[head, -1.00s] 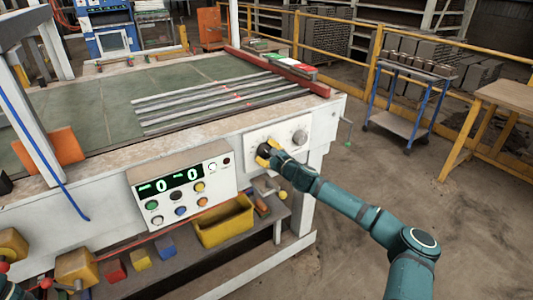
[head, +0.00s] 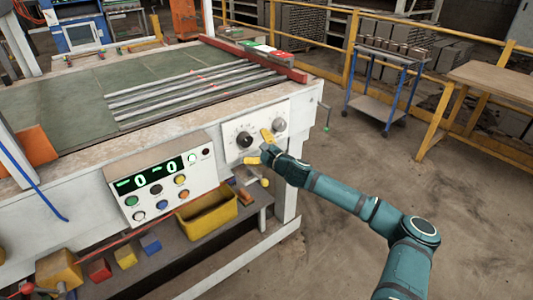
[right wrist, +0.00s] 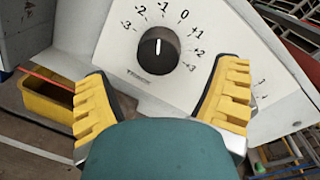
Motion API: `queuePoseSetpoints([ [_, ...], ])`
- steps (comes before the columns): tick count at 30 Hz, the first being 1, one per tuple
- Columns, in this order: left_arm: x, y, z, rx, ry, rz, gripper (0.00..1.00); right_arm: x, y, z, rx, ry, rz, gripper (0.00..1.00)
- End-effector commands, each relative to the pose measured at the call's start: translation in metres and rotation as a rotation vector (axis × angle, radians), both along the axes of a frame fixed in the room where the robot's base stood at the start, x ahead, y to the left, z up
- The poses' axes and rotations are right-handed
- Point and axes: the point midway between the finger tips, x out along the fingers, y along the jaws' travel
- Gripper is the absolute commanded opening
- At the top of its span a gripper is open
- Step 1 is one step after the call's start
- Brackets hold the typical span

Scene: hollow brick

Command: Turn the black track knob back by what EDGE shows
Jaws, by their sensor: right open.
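The black track knob (head: 244,140) sits on a white dial plate on the front of the table. In the right wrist view the knob (right wrist: 160,47) has a white pointer line aimed roughly at -1 on the printed -3 to +3 scale. My right gripper (head: 259,148) is open and empty, with its yellow fingers in front of the plate and apart from the knob. In the right wrist view the fingers (right wrist: 161,104) spread wide below the knob. My left gripper is not seen.
A grey-white knob (head: 279,125) is to the right on the same plate. A panel with coloured buttons (head: 163,205) is at the left. A yellow bin (head: 208,217) and coloured blocks lie on the shelf below. Open floor lies to the right.

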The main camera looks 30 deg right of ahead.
Motion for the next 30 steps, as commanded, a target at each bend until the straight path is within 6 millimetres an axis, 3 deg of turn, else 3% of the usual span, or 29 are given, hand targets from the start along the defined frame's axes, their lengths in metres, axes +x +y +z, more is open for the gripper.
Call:
queuePoseSetpoints([
  [6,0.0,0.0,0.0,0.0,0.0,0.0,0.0,-0.043,-0.008,0.003,-0.003,-0.001,-0.001,0.86],
  [12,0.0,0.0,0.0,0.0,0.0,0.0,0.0,-0.063,-0.011,0.004,-0.003,-0.002,0.0,0.86],
  [30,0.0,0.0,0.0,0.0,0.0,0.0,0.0,-0.068,-0.012,0.004,-0.002,-0.002,0.0,0.86],
])
